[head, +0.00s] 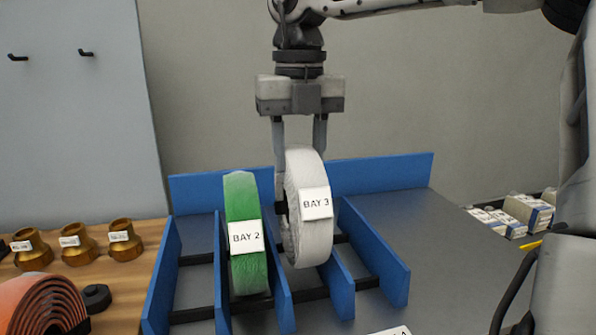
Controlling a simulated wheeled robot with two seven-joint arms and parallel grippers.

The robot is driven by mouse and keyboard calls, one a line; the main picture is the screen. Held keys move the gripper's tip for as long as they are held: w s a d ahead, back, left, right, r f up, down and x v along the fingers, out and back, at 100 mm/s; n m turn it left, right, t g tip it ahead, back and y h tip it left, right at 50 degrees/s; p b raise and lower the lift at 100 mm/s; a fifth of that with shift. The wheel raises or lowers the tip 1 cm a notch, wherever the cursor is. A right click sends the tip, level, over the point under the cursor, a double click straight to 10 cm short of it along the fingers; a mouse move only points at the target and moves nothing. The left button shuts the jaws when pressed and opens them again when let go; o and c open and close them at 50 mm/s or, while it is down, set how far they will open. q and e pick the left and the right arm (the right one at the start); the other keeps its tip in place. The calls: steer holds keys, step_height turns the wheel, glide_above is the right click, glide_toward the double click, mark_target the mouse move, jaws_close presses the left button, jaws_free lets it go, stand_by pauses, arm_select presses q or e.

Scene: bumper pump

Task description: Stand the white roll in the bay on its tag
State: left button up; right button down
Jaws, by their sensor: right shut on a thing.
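The white roll (309,240) stands upright on edge and bears a tag reading BAY 3. My right gripper (299,148) comes down from above and is shut on the roll's upper part. The roll is over the third bay from the left of the blue rack (168,275), between two blue dividers. Its lower edge sits higher in the picture than that of the green roll; I cannot tell whether it touches the dark rails (312,294). My left gripper is not in view.
The green roll (250,278), tagged BAY 2, stands in the bay to the left. The outer bays look empty. Brass fittings (79,244), an orange roll (40,308) and a black piece (97,297) are on the wooden top at left. Boxes (528,211) are at right.

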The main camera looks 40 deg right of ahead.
steer(key=shift+w+f, duration=0.15)
steer(key=shift+f, duration=0.7)
steer(key=shift+w+f, duration=0.1)
steer(key=shift+f, duration=0.85)
steer(key=c, duration=0.8)
jaws_free()
steer(key=shift+c, duration=0.2)
step_height(320, 180, up, 12)
steer(key=shift+r+p, duration=0.1)
steer(key=shift+p, duration=0.6)
